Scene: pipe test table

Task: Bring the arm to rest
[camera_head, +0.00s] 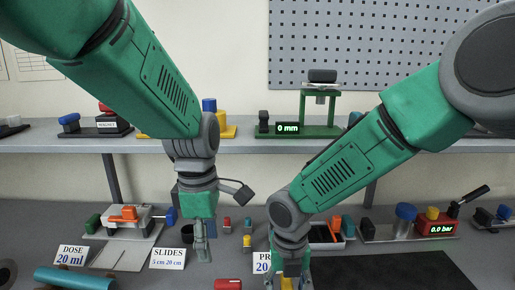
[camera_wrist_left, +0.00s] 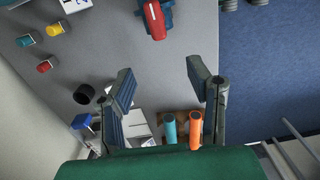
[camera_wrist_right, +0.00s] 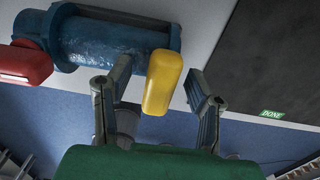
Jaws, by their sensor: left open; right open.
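My left gripper (camera_head: 203,254) hangs open and empty above the table, left of the middle. The left wrist view shows its spread fingers (camera_wrist_left: 161,82) with nothing held. My right gripper (camera_head: 288,284) is low at the bottom edge of the head view, partly cut off. In the right wrist view its fingers (camera_wrist_right: 160,84) are spread. A yellow handle (camera_wrist_right: 162,82) shows between them, with no clear contact. It is beside a blue pipe body (camera_wrist_right: 115,42) with a red handle (camera_wrist_right: 27,63) at its left. The red handle also shows in the head view (camera_head: 228,284).
A teal cylinder (camera_head: 75,279) lies at the front left. Small coloured caps (camera_head: 247,241) stand between the arms. A black mat (camera_head: 400,270) lies at right, and a red gauge unit (camera_head: 435,224) stands behind it. A shelf (camera_head: 260,145) with a green press (camera_head: 318,120) spans the back.

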